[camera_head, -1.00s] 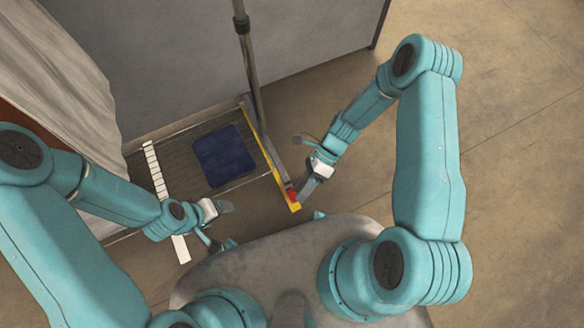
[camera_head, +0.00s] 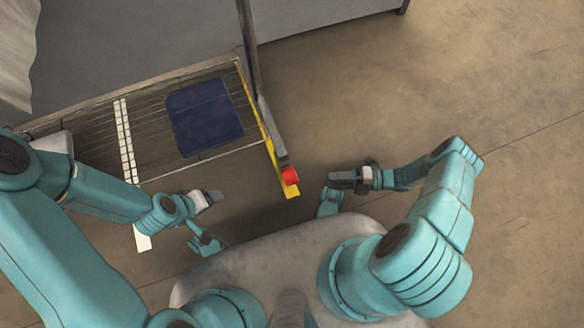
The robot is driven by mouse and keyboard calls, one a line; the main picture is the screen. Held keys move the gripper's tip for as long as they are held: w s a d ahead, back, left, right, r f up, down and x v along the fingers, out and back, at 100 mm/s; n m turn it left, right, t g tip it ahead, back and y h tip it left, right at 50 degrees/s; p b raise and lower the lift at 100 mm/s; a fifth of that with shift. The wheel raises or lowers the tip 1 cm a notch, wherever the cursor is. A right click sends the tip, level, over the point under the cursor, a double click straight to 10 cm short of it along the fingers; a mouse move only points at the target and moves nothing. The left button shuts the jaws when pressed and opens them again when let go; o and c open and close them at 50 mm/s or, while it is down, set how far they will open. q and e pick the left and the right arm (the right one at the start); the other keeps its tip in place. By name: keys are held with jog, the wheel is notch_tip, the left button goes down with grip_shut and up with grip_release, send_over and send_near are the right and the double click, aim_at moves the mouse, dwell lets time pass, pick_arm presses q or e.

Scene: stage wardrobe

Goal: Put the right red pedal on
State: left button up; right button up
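The red pedal (camera_head: 290,176) is a small red block at the near end of a grey bar, beside the yellow strip (camera_head: 268,138) along the right edge of the slatted platform. My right gripper (camera_head: 334,180) is to the right of the pedal, with a clear gap of floor between them. Its dark fingers point left toward the pedal; whether they are parted is too small to tell. My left gripper (camera_head: 216,196) is left of the pedal, near the platform's front edge and apart from the pedal. Its finger opening does not show clearly.
The slatted platform (camera_head: 145,150) carries a dark blue pad (camera_head: 203,115) and a white slotted strip (camera_head: 125,140). A dark upright post (camera_head: 248,45) rises by the yellow strip. A grey panel (camera_head: 130,40) stands behind. The floor (camera_head: 440,90) at right is open.

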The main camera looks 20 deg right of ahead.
jog(key=x, duration=1.4)
jog(key=shift+w+a, duration=0.1)
jog(key=shift+a, duration=0.25)
grip_shut()
